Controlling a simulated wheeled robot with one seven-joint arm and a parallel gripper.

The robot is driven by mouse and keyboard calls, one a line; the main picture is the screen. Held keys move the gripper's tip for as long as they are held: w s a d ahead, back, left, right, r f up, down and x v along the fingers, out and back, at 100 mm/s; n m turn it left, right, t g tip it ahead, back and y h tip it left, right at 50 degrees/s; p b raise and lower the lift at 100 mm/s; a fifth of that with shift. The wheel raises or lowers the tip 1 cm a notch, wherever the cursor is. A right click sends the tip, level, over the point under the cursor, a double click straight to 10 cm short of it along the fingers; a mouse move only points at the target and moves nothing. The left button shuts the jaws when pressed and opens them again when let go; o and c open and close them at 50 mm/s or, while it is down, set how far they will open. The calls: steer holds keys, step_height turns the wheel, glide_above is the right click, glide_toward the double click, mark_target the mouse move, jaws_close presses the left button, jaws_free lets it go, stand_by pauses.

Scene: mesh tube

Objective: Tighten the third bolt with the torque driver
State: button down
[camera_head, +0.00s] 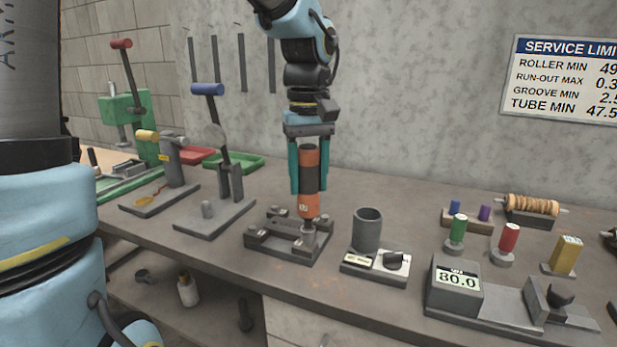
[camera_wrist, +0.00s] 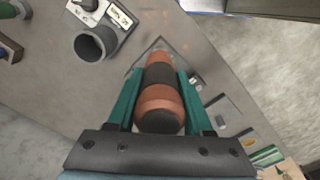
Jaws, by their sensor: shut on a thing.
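My gripper (camera_head: 308,180) has its teal fingers shut on the orange and black torque driver (camera_head: 308,203), which is upright. The driver's lower tip meets a bolt position at the front right corner of a dark fixture (camera_head: 262,240) on the bench. I cannot tell whether the tip is seated on a bolt head; the bolt there is hidden or too small. In the wrist view the driver (camera_wrist: 160,98) sits between both fingers (camera_wrist: 160,90), seen from its top end, and covers most of the fixture.
A grey cup holder with a dial (camera_head: 367,230) stands just right of the fixture. A display reading 80.0 (camera_head: 455,280) is further right, with coloured plugs behind. A lever press with a blue handle (camera_head: 225,190) stands left. The grey bench (camera_head: 340,195) is clear behind the fixture.

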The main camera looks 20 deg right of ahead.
mark_target(309, 148)
steer(key=shift+f+b, duration=0.35)
steer(key=shift+f, duration=0.15)
stand_by(0.6)
steer(key=shift+f+p, duration=0.4)
stand_by(1.4)
steer(key=shift+r, duration=0.1)
stand_by(0.4)
steer(key=shift+r+p, duration=2.75)
steer(key=shift+r, duration=0.3)
